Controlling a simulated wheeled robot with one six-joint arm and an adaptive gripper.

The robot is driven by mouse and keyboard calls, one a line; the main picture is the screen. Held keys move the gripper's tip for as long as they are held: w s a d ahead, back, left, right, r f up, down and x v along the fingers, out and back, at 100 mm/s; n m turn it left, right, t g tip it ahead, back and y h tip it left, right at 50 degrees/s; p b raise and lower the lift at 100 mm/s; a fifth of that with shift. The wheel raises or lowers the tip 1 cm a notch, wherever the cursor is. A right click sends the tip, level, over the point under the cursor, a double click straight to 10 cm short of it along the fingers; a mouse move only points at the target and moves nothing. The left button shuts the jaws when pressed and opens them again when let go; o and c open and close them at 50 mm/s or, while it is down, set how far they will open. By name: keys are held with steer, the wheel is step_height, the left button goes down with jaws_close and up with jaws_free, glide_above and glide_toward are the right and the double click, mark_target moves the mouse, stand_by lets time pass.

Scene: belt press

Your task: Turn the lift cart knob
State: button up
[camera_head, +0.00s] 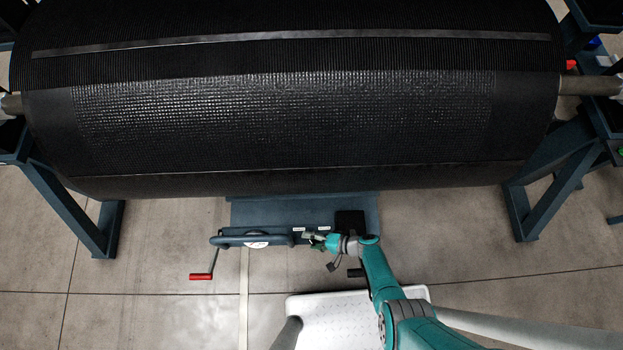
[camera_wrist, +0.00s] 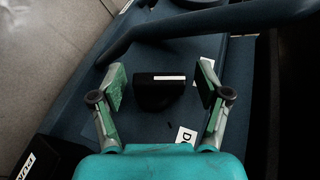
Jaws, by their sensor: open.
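The knob (camera_wrist: 160,97) is black with a white bar across it. It sits on the dark blue panel of the lift cart, near the middle of the wrist view. My gripper (camera_wrist: 161,86) is open, with one green-padded finger on each side of the knob and a visible gap on both sides. I cannot tell how deep the fingers reach along it. In the head view, my gripper (camera_head: 315,241) is at the near edge of the lift cart (camera_head: 265,212). The knob cannot be made out there.
A large black belt roll (camera_head: 290,120) hangs above the cart between blue stands. A crank with a red handle (camera_head: 201,277) sticks out at the cart's left. A blue handle bar (camera_wrist: 215,20) crosses above the knob. A black block with a white label (camera_wrist: 35,160) is at lower left.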

mark_target(311, 241)
steer(key=shift+r, duration=5.05)
steer(key=shift+d, duration=0.1)
